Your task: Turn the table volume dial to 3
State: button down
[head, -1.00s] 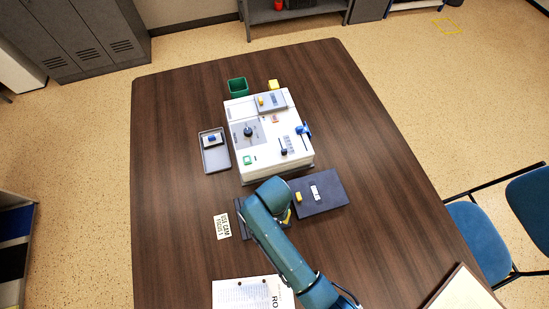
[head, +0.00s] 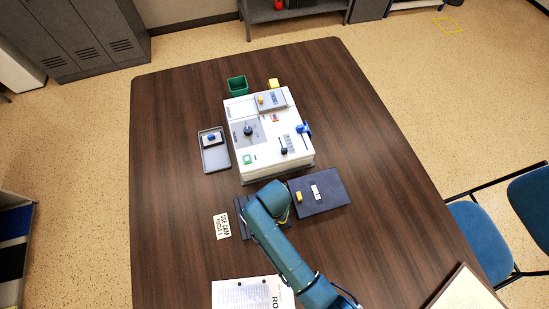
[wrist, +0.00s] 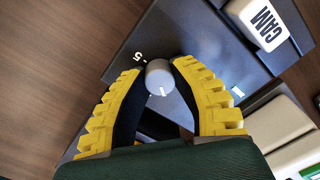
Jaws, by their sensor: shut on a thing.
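The volume dial (wrist: 159,76) is a small round grey knob with a white mark on its rim, which points toward the bottom of the wrist view. It sits on a dark panel (wrist: 192,32), where a white "5" is readable up and left of the knob; other numbers are hidden. The panel also shows in the head view (head: 237,208), partly covered by my arm. My gripper (wrist: 158,80) has its yellow-backed fingers closed on both sides of the knob. In the head view the dial is hidden beneath my arm.
A white console (head: 270,148) with knobs and switches stands just behind. A dark panel (head: 330,184) with yellow and white pieces lies to the right. A grey tray (head: 213,158), a printed card (head: 222,227) and a paper sheet (head: 246,294) lie around.

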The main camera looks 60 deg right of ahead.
jog(key=m+p, duration=0.2)
jog(key=shift+r+m+p, duration=0.2)
jog(key=shift+m+p, duration=0.1)
jog(key=m+p, duration=0.2)
jog(key=m, duration=0.1)
jog(key=shift+m, duration=0.3)
jog(key=m+p, duration=0.2)
jog(key=m, duration=0.2)
jog(key=shift+f, duration=0.1)
jog(key=shift+f+m+p, duration=0.1)
jog(key=shift+m+p, duration=0.5)
jog(key=shift+m, duration=1.5)
jog(key=c, duration=0.8)
grip_release()
